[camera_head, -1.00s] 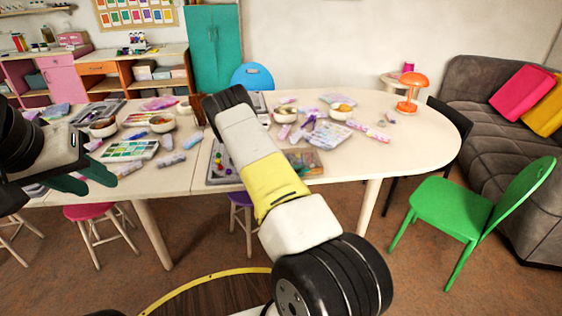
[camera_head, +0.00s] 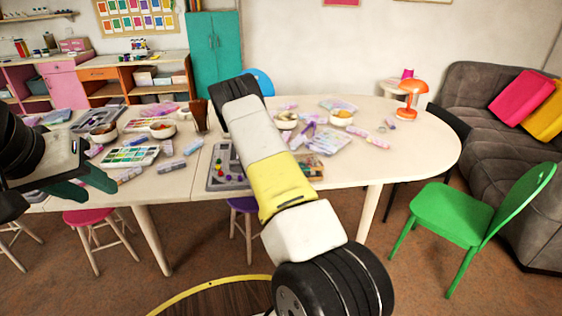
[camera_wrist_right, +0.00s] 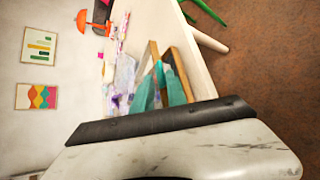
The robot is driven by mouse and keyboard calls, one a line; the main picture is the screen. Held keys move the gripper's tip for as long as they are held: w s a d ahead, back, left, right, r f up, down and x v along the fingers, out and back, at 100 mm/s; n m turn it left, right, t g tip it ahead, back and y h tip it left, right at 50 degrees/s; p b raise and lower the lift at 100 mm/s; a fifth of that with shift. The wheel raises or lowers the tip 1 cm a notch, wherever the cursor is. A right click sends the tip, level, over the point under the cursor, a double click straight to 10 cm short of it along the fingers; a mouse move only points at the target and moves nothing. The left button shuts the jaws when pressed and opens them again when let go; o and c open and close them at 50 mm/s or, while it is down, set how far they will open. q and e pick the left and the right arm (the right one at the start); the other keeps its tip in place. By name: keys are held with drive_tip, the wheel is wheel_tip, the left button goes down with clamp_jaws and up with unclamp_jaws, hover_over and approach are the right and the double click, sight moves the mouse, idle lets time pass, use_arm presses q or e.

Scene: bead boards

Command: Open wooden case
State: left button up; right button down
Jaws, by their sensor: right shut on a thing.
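The wooden case (camera_head: 314,167) lies near the table's front edge, partly hidden behind my right arm in the head view. In the right wrist view its light wooden edges (camera_wrist_right: 185,62) form a narrow V around the teal fingers of my right gripper (camera_wrist_right: 162,88). That gripper is shut on the case, but the exact contact is hard to see. My right gripper is hidden behind its own arm in the head view. My left gripper (camera_head: 84,184) has dark teal fingers spread apart, empty, near the table's left front edge.
A grey bead tray (camera_head: 214,180) lies left of the case. Bowls (camera_head: 162,128), a brown cup (camera_head: 199,115) and several pastel packets crowd the table (camera_head: 410,160). A green chair (camera_head: 470,210) stands right.

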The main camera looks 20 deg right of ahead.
drive_tip(key=shift+w+d+r+n+g+y, duration=0.1)
drive_tip(key=shift+w+r+n+g+y, duration=0.2)
drive_tip(key=shift+r, duration=0.55)
drive_tip(key=shift+w+d+r+n+g+y, duration=0.1)
drive_tip(key=shift+w+r+n+g, duration=0.25)
drive_tip(key=shift+r, duration=0.45)
drive_tip(key=shift+w+d+r+g, duration=0.15)
drive_tip(key=shift+w+r+g, duration=0.2)
drive_tip(key=shift+w+r, duration=0.35)
drive_tip(key=shift+w+r+n+g+y, duration=0.35)
drive_tip(key=shift+r+n, duration=0.1)
drive_tip(key=shift+r, duration=0.3)
drive_tip(key=shift+d, duration=0.1)
drive_tip(key=shift+w+d+r+n+g, duration=0.15)
drive_tip(key=shift+w+r+n+g, duration=0.2)
drive_tip(key=shift+w+r, duration=0.3)
drive_tip(key=shift+w+d+r+n+g, duration=0.15)
drive_tip(key=shift+w+r+g, duration=0.25)
drive_tip(key=shift+w+r, duration=0.25)
